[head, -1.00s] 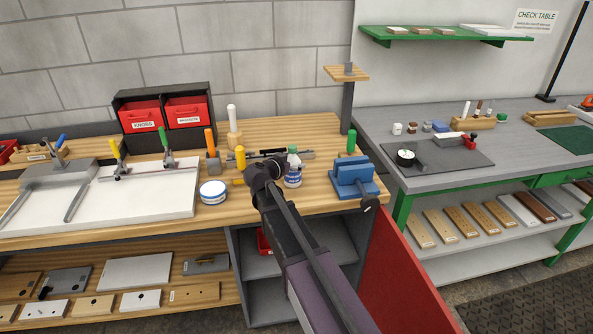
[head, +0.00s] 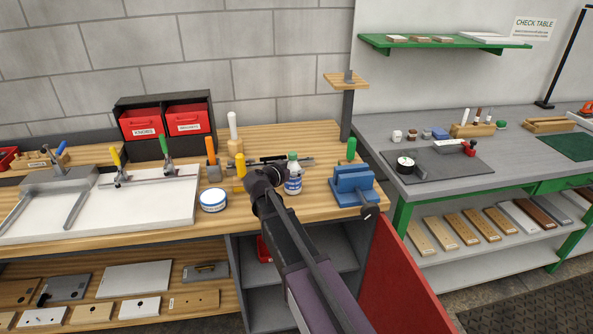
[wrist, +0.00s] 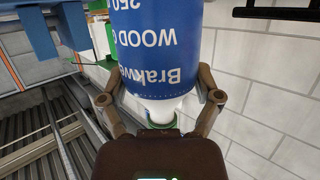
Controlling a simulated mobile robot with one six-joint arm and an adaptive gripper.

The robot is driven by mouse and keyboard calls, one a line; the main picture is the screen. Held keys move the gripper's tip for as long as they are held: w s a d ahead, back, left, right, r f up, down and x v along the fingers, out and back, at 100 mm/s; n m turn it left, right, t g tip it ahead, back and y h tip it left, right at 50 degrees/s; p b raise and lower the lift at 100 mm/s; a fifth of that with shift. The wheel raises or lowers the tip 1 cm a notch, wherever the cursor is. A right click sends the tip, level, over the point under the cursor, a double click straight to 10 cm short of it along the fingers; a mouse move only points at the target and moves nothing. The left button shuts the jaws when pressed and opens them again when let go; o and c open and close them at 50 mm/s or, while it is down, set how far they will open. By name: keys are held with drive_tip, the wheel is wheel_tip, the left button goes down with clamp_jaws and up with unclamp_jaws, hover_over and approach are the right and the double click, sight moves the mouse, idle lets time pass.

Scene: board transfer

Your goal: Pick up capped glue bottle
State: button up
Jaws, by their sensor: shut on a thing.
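I cannot tell whether the bottle's base touches the bench.
A blue vise (head: 352,186) stands close to the right. A dark caliper-like tool (head: 285,161) lies behind. A grey check table (head: 385,128) is at the right.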

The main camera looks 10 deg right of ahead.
sight(290, 161)
drive_tip(key=shift+r+p, duration=1.5)
drive_tip(key=shift+r, duration=0.2)
drive_tip(key=s+a, duration=0.2)
drive_tip(key=s, duration=0.5)
drive_tip(key=s+a+r+p, duration=0.1)
drive_tip(key=s+a, duration=0.2)
drive_tip(key=s, duration=0.5)
drive_tip(key=shift+r, duration=0.2)
drive_tip(key=shift+s+a, duration=0.1)
